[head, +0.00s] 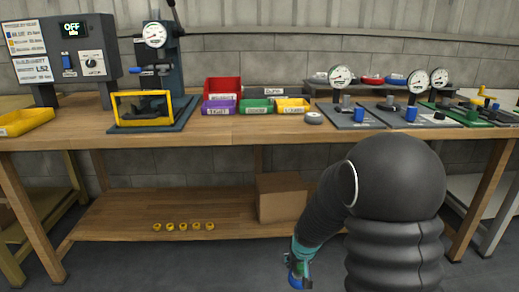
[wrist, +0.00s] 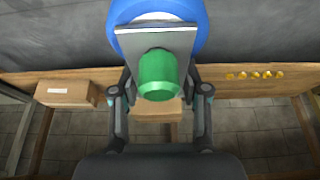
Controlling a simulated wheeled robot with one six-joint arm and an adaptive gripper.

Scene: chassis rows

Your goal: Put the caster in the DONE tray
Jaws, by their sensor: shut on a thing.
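The caster has a blue wheel (wrist: 160,12), a grey bracket and a green stem (wrist: 157,75). It is held in my gripper (wrist: 160,92), whose fingers stand on either side of it in the wrist view. In the head view my gripper (head: 301,268) hangs low in front of the bench, with a bit of blue at its end. Small labelled trays stand on the bench: red (head: 222,86), purple (head: 219,103), green (head: 256,102) and yellow (head: 293,101). Their labels are too small to read, so I cannot tell which is the DONE tray.
The wooden bench (head: 240,130) has a press (head: 155,75) and control box (head: 72,55) at left, and dial gauges (head: 341,77) on plates at right. A grey disc (head: 314,118) lies near the trays. The lower shelf holds a cardboard box (head: 281,197) and several yellow rings (head: 183,226).

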